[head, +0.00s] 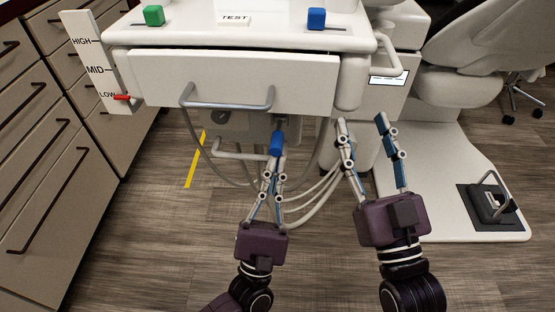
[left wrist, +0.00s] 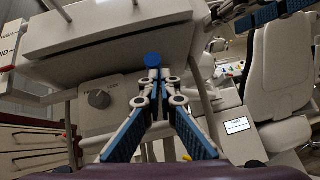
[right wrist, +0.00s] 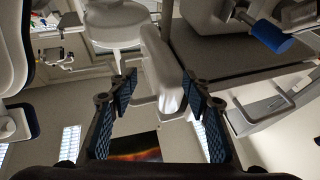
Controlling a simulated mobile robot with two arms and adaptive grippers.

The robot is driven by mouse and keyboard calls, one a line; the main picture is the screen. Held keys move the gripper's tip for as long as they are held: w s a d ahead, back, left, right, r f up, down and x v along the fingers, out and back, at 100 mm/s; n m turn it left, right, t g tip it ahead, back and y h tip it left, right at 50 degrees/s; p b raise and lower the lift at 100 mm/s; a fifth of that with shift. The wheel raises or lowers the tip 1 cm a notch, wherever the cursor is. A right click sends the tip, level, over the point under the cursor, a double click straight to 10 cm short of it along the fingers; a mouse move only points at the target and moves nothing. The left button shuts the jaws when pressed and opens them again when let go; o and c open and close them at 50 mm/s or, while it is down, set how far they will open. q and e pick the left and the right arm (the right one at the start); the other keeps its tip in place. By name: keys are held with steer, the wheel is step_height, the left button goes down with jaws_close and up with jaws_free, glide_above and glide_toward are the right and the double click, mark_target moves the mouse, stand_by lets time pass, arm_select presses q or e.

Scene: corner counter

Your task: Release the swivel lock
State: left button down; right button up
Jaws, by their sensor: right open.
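A blue cylindrical knob (head: 276,143) sits on a short metal lever under the front of the white tray unit; I take it to be the swivel lock. It also shows end-on in the left wrist view (left wrist: 152,60) and from the side in the right wrist view (right wrist: 270,37). My left gripper (head: 273,164) has its fingertips close together right at the knob's near end. I cannot tell whether they hold it. My right gripper (head: 361,128) is open and empty, to the right of the knob, with its fingers pointing up toward the unit's right side.
A drawer with a grey bar handle (head: 227,104) is above the knob. A HIGH/MID/LOW scale (head: 94,55) with a red pointer is at left. Green (head: 153,15) and blue (head: 316,18) sliders flank a TEST label on top. Hoses (head: 317,190) hang below, beside the grippers.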

steer(key=s+d+f+g+h+p, duration=0.2)
steer(key=f+g, duration=0.4)
steer(key=f, duration=0.5)
steer(key=s+d+f+g+h+p, duration=0.15)
steer(key=f+g, duration=0.35)
steer(key=f, duration=0.6)
arm_select(q)
steer(key=r+g+p, duration=0.1)
steer(key=p, duration=0.1)
steer(key=r+n+g+y+p, duration=0.1)
steer(key=p, duration=0.1)
steer(key=g+p, duration=0.1)
steer(key=p, duration=0.1)
steer(key=shift+s+r+g+y, duration=0.25)
steer(key=shift+r+g+y, duration=0.05)
steer(key=shift+r+y, duration=0.1)
steer(key=shift+f, duration=0.1)
arm_select(e)
steer(key=s+d+f+m+g+h, duration=0.1)
steer(key=s+d+f+g+h, duration=0.1)
steer(key=s+d+f+g, duration=0.2)
steer(key=s+f+g, duration=0.3)
steer(key=s+f, duration=0.4)
steer(key=f, duration=0.1)
steer(key=shift+s, duration=0.2)
steer(key=shift+d, duration=0.1)
